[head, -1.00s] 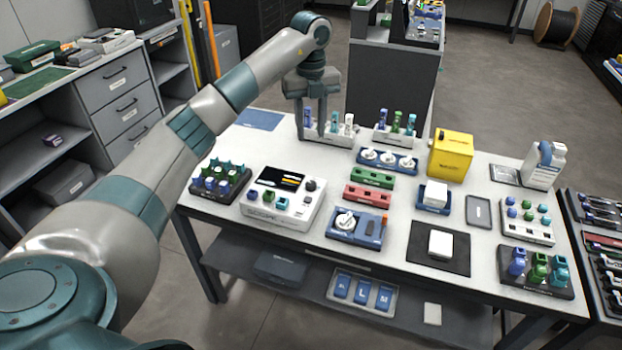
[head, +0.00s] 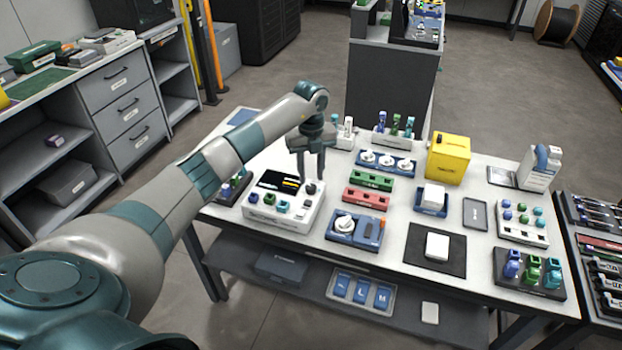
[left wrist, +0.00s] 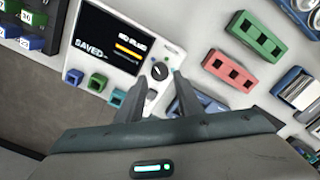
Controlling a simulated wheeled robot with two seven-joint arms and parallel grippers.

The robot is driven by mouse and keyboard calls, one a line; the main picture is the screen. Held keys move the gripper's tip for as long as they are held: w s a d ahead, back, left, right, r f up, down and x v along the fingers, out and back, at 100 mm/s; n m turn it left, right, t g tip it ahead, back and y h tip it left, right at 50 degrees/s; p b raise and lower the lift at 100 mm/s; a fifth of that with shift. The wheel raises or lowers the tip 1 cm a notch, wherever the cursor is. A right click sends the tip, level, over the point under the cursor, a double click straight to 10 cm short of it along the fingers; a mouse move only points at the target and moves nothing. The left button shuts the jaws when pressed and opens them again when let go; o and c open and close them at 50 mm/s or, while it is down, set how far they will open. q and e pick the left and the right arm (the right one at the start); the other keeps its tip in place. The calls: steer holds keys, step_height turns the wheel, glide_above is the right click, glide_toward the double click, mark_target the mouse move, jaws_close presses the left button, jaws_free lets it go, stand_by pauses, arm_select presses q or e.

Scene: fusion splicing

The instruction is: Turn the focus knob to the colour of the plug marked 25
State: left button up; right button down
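The white splicer unit (head: 290,218) stands at the table's left, with a dark screen (left wrist: 112,38) reading "NO PLUG" and "SAVED". Its round dark knob (left wrist: 160,71) has a light pointer line. My left gripper (head: 312,180) is over the knob; in the left wrist view its two fingers (left wrist: 158,86) are apart, just short of the knob with nothing between them. Blue (left wrist: 74,76), green (left wrist: 98,81) and teal (left wrist: 119,97) blocks line the unit's front. Numbered plugs (left wrist: 28,17) sit in a dark tray at left; I cannot make out a 25. My right gripper is out of view.
Green (head: 371,180) and red (head: 366,197) slotted blocks stand right of the unit. A blue base with a white dial (head: 345,223) is nearer the front. A plug rack (head: 390,140) and yellow box (head: 449,157) are behind.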

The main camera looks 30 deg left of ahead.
mark_target(311, 186)
arm_select(q)
steer(key=shift+f+p, duration=0.3)
steer(key=shift+f, duration=1.6)
steer(key=c, duration=0.8)
steer(key=shift+o, duration=0.2)
